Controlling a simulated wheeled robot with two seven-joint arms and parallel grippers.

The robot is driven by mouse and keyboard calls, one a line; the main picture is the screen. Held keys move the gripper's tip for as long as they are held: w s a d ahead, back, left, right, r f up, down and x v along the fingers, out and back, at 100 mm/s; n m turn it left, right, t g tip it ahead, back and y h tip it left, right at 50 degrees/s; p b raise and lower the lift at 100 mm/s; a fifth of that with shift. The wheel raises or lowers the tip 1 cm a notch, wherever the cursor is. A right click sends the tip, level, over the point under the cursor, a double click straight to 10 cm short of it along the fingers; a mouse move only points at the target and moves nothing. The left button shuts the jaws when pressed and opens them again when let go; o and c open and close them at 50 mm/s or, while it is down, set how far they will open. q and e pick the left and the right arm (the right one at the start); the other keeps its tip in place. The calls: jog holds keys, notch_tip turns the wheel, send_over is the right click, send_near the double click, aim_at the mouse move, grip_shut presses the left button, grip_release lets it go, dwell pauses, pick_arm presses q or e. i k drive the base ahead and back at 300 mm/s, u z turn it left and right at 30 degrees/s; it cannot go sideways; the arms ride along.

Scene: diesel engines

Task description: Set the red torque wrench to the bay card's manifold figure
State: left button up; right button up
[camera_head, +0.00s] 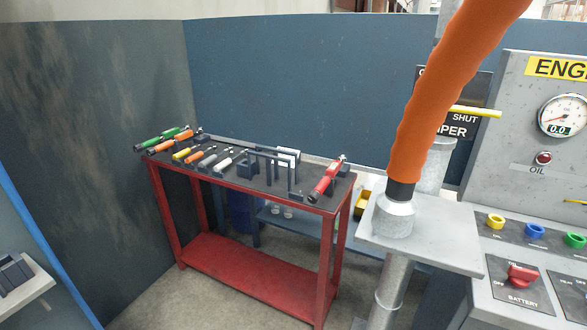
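The red torque wrench (326,181) lies at the right end of the black top of a red-framed tool bench (257,285). Its handle points toward the front edge and its head toward the back. Its scale is too small to read. A small white panel (289,156) stands at the back of the bench top; I cannot tell whether it is the bay card, and no figure on it is legible. Neither of my grippers shows in this view.
More tools, including a green-handled one (160,139), lie on the bench's left half. An orange hose (440,95) rises from a grey pedestal (420,235) right of the bench. A grey engine control panel (530,160) stands at far right. Floor shows front left.

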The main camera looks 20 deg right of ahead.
aim_at(314, 197)
jog(key=z, duration=0.9)
jog(key=i, duration=0.65)
jog(key=u, duration=0.4)
